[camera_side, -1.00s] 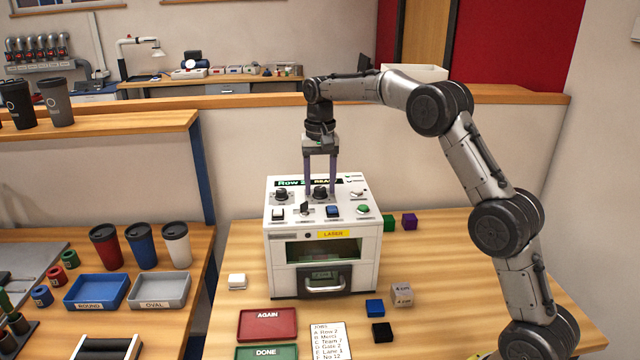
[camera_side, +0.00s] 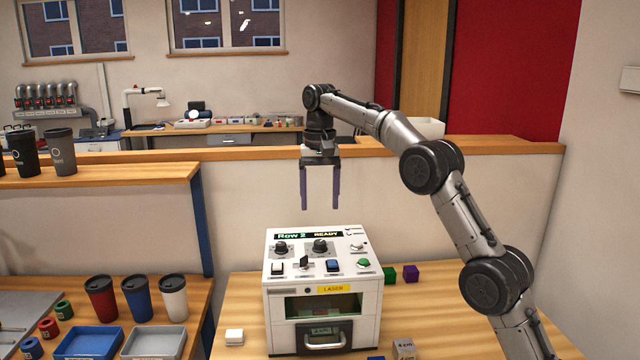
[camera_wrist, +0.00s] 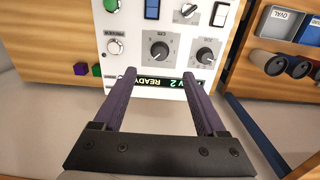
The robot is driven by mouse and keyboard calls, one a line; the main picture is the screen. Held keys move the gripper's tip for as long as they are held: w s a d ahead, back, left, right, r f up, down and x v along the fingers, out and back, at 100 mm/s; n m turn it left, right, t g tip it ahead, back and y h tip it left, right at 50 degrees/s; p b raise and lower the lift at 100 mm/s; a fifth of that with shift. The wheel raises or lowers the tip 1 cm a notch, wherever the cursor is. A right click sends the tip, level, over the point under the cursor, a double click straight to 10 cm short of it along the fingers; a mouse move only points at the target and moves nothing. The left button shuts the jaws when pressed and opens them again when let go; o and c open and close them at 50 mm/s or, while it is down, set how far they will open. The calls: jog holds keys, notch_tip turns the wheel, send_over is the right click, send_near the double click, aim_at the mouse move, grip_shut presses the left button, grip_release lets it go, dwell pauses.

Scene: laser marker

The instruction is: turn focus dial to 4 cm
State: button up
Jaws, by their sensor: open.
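The white laser marker (camera_side: 372,285) stands on the table. Two black dials sit on its top panel, a left dial (camera_side: 281,247) and a right dial (camera_side: 320,246). They also show in the wrist view as the right-hand dial (camera_wrist: 206,54) and the middle dial (camera_wrist: 157,51). My gripper (camera_side: 320,206) is open, empty and pointing down, above the right dial and clear of the panel. Its fingers also show in the wrist view (camera_wrist: 160,76).
The panel's display (camera_side: 308,234) reads "Row 2 READY". A switch (camera_side: 305,263), a blue rocker (camera_side: 333,266) and a green button (camera_side: 363,263) sit in front of the dials. Green and purple cubes (camera_side: 411,273) lie right of the machine. Cups and trays stand left.

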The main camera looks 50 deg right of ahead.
notch_tip(320, 180, up, 4)
jog(key=shift+f, duration=0.1)
dwell(0.4)
